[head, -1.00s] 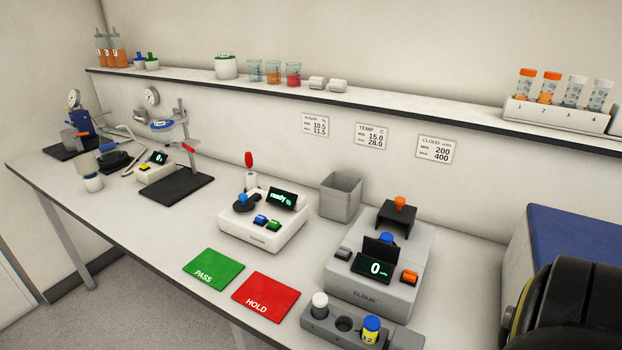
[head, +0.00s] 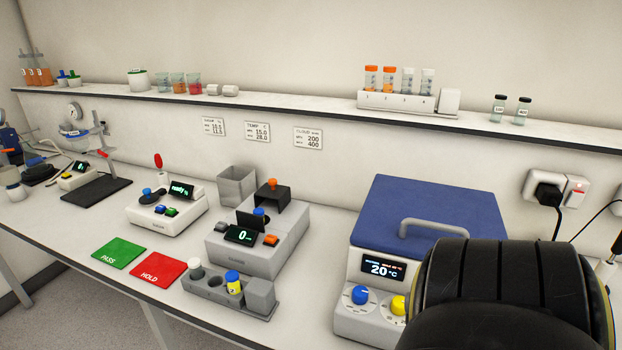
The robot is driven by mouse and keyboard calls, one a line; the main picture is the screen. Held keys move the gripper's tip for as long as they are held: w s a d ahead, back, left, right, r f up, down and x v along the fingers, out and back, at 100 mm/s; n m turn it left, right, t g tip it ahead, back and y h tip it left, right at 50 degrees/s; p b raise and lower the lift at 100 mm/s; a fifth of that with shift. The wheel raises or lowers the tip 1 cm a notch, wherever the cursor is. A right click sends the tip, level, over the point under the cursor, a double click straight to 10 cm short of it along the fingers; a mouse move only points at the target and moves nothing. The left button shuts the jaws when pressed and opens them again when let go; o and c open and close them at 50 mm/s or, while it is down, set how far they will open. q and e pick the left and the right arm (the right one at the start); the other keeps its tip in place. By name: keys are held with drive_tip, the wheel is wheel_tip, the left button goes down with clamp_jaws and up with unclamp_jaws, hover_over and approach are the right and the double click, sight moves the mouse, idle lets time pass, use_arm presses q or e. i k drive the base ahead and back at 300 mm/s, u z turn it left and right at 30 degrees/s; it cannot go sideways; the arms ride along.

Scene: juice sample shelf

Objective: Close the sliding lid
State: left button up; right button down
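The grey CLOUD meter (head: 226,254) stands on the bench left of centre. A black lid (head: 276,198) with an orange knob (head: 272,183) sits toward its back. A blue cap (head: 259,211) shows just in front of that lid, behind a black upright panel (head: 250,222), so the well around it looks uncovered. The meter's display (head: 240,235) reads 0. Neither gripper is in view. A large black rounded part of my own arm fills the lower right corner.
A blue-lidded bath (head: 390,205) showing 20 °C stands right of the meter. A grey holder (head: 262,296) with vials is in front, a grey bin (head: 237,186) behind. PASS (head: 119,253) and HOLD (head: 158,269) mats lie left. A shelf (head: 320,120) runs above.

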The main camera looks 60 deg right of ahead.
sight(271, 189)
drive_tip(key=u, duration=0.3)
drive_tip(key=k, duration=0.1)
drive_tip(key=z, duration=1.35)
